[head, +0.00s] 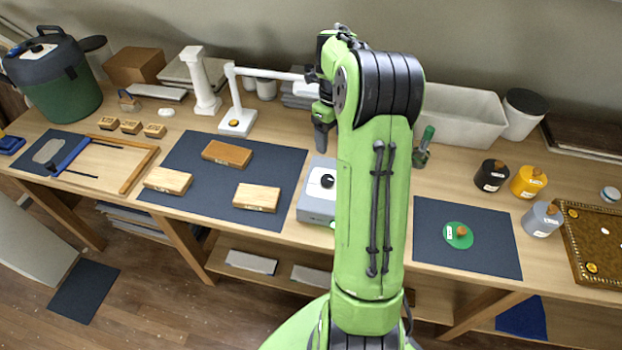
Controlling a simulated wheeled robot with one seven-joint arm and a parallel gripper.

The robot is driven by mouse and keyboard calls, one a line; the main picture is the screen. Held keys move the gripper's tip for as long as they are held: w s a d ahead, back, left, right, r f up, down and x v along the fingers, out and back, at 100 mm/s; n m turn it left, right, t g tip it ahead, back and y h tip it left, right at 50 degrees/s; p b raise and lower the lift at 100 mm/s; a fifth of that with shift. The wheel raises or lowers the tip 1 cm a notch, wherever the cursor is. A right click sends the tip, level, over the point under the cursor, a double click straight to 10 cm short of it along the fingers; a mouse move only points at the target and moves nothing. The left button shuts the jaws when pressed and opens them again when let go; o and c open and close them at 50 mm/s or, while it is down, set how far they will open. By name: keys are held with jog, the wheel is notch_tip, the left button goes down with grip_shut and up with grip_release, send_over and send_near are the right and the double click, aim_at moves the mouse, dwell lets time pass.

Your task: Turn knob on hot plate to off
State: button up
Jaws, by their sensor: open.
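The hot plate is most likely the pale grey box (315,205) near the front edge of the table, left of my arm. A round black knob (327,181) with a small white mark sits on it. My arm hides the box's right part, and the mark is too small to read a setting. My gripper (322,140) is partly visible behind my arm, above and beyond the box in the picture. It is open and apart from the knob, with nothing seen in it.
A white stand (236,118) with a horizontal arm is at left of my gripper. A dark mat (215,205) with wooden blocks lies left of the box. Right of my arm are a green-handled tool (424,145), a pale trough (460,115) and a mat (480,260) with a green disc.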

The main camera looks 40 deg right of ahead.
aim_at(329, 179)
notch_tip(329, 179, down, 15)
jog(key=shift+f+b, duration=0.15)
jog(key=shift+b, duration=0.55)
jog(key=c, duration=1.1)
jog(key=shift+o, duration=0.2)
